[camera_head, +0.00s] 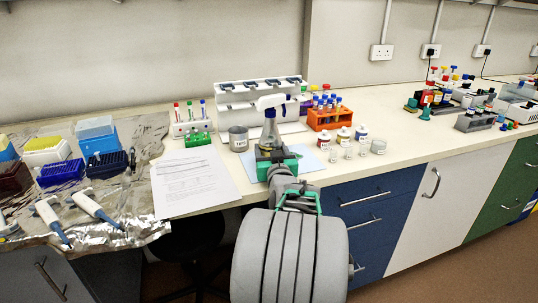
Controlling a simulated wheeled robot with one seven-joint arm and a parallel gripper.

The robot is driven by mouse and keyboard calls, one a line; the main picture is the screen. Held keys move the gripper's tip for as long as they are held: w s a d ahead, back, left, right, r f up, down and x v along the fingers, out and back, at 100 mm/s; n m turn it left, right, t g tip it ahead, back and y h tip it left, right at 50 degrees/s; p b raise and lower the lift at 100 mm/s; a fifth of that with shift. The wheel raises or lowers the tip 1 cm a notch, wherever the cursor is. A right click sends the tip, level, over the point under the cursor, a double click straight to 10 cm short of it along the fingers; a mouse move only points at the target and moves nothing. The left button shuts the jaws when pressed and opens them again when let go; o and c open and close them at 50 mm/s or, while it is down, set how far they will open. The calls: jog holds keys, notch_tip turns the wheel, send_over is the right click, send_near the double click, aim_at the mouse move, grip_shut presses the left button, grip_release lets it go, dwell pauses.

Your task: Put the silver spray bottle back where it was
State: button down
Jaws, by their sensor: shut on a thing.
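The spray bottle (270,133) has a white trigger head and a grey body. It stands upright at the front middle of the bench, as seen in the head view. My gripper (272,157) is shut on the spray bottle, low on its body. The green gripper part hides the bottle's lower end, so I cannot tell whether it touches the bench.
A grey metal cup (238,139) stands just left of the bottle. Small red-capped and white jars (343,136) are to the right, with an orange tube rack (324,119) behind them. A white pipette stand (238,99) is behind. A paper sheet (192,184) lies left.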

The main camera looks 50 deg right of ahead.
jog(key=shift+w+a, duration=0.15)
jog(key=shift+w, duration=0.05)
jog(key=shift+f, duration=0.1)
jog(key=shift+c, duration=1.8)
grip_release()
jog(key=shift+s, duration=0.1)
